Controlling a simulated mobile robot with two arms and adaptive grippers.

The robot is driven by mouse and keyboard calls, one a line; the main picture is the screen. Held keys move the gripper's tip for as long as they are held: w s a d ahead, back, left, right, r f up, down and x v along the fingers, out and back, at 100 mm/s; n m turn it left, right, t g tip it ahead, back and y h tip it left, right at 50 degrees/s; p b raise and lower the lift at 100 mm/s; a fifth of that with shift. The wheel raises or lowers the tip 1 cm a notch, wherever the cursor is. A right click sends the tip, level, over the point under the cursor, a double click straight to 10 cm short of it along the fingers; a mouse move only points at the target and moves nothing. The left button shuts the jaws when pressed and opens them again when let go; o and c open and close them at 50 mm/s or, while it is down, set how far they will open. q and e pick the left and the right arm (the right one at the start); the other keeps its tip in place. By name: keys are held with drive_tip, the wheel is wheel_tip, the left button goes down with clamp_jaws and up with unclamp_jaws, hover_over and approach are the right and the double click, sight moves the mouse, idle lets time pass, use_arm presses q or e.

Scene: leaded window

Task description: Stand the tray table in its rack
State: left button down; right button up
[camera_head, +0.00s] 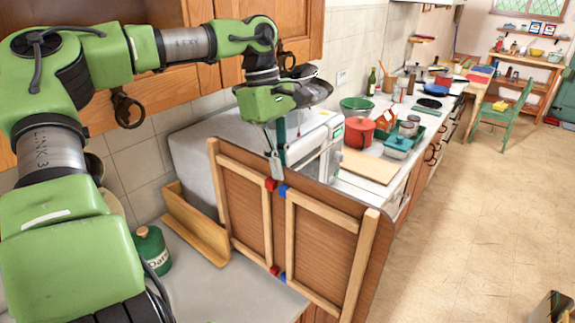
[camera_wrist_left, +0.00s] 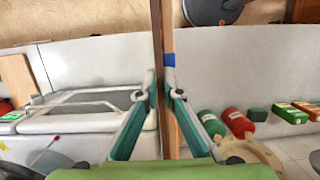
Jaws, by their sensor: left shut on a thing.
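The tray table (camera_head: 325,245) is a brown board with folded pale wooden legs and small red and blue marks. It stands upright on edge, and in the left wrist view its edge (camera_wrist_left: 168,45) shows as a thin strip. My left gripper (camera_head: 274,165) is shut on its top edge, with one finger on each side. A wooden trough, which looks like the rack (camera_head: 195,225), sits on the counter by the wall, left of the tray table. Its right end is close to the board's left edge; whether they touch is unclear. My right gripper is not in view.
A green jar (camera_head: 150,250) stands on the counter just in front of the rack. A white appliance (camera_head: 318,145) stands behind the tray table. A red pot (camera_head: 358,132) and a cutting board (camera_head: 368,165) are farther along the counter. The floor at right is open.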

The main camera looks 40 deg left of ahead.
sight(261, 157)
use_arm(q)
drive_tip(key=shift+s+a+p, duration=0.15)
drive_tip(key=shift+a+p, duration=0.25)
drive_tip(key=shift+a, duration=0.85)
drive_tip(key=shift+s+a+p, duration=0.1)
drive_tip(key=shift+a+p, duration=0.3)
drive_tip(key=shift+a, duration=0.85)
drive_tip(key=shift+f, duration=0.1)
drive_tip(key=c, duration=2.1)
unclamp_jaws()
drive_tip(key=shift+c, duration=0.2)
drive_tip(key=shift+s+f, duration=0.1)
drive_tip(key=shift+s, duration=0.05)
drive_tip(key=shift+a+r, duration=0.1)
drive_tip(key=shift+r, duration=0.25)
drive_tip(key=v, duration=1.1)
drive_tip(key=shift+r, duration=0.3)
